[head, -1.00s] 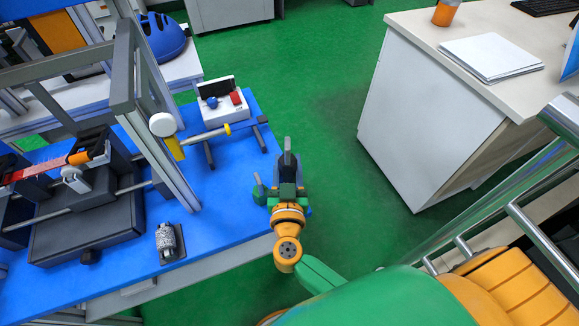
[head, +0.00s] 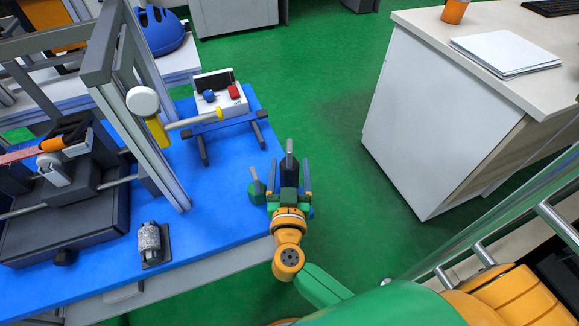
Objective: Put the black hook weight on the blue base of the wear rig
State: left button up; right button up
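The blue surface (head: 215,210) under the grey-framed rig (head: 150,110) is the only blue base I can make out. I cannot make out a black hook weight for certain. My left gripper is not in view.
A grey knurled cylinder (head: 149,242) stands on a dark plate near the blue surface's front. A black carriage unit (head: 70,225) is at left. A white box (head: 220,97) with red and blue knobs stands behind. A white cabinet (head: 430,135) is at right; green floor lies between.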

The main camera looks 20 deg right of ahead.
jog(key=shift+s+r, duration=0.1)
jog(key=shift+r, duration=0.05)
jog(key=p+v, duration=0.1)
jog(key=v, duration=1)
jog(key=shift+s+a, duration=0.25)
jog(key=shift+s, duration=0.1)
